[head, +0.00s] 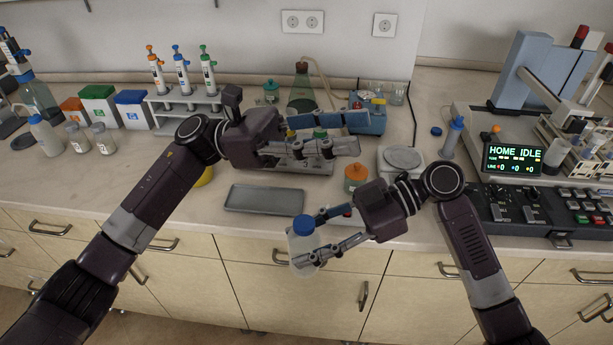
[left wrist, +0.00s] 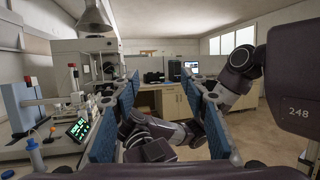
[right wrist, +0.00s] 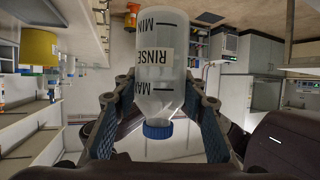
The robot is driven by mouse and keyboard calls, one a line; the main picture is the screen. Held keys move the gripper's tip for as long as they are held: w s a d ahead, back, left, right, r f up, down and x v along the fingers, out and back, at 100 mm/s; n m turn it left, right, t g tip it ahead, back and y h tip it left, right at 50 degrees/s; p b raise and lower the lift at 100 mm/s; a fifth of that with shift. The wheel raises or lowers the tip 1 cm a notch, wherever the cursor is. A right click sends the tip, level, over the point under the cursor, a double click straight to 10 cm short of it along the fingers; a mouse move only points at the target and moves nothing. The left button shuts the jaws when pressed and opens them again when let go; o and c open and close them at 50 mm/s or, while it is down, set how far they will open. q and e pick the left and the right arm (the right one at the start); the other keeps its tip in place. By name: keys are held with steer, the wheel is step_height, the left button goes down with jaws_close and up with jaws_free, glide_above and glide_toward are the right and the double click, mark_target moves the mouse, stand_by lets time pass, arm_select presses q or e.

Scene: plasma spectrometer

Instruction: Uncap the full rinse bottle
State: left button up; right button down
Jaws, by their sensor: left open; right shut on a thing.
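The rinse bottle (head: 304,252) is white and translucent with a blue cap (head: 306,224) on its top. It is held off the counter, in front of the front edge and slightly tilted. My right gripper (head: 308,240) is shut around its body. In the right wrist view the bottle (right wrist: 160,60) carries a RINSE label and MIN and MAX marks, with the blue cap (right wrist: 158,130) on its neck. My left gripper (head: 362,133) is open and empty above the back of the counter, apart from the bottle. In the left wrist view its jaws (left wrist: 160,90) stand wide apart.
A grey tray (head: 264,199) lies near the counter's front edge. An orange-capped jar (head: 355,178) and a balance (head: 403,160) stand to its right. A pipette rack (head: 185,108) and colored boxes (head: 98,105) stand at back left. The spectrometer display (head: 514,160) is at right.

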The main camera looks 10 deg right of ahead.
arm_select(q)
steer(key=s+d+f+m+y, duration=0.1)
steer(key=s+d+m+y, duration=0.3)
steer(key=s+m+y, duration=0.35)
steer(key=m+t+y, duration=1)
steer(key=m+y, duration=0.1)
steer(key=m, duration=0.1)
glide_above(306, 222)
step_height(306, 222, down, 6)
steer(key=shift+s+d+r, duration=0.1)
steer(key=shift+r, duration=0.1)
steer(key=shift+f+y, duration=0.2)
steer(key=shift+y, duration=0.05)
step_height(306, 222, down, 8)
steer(key=shift+r, duration=0.25)
steer(key=shift+c, duration=0.2)
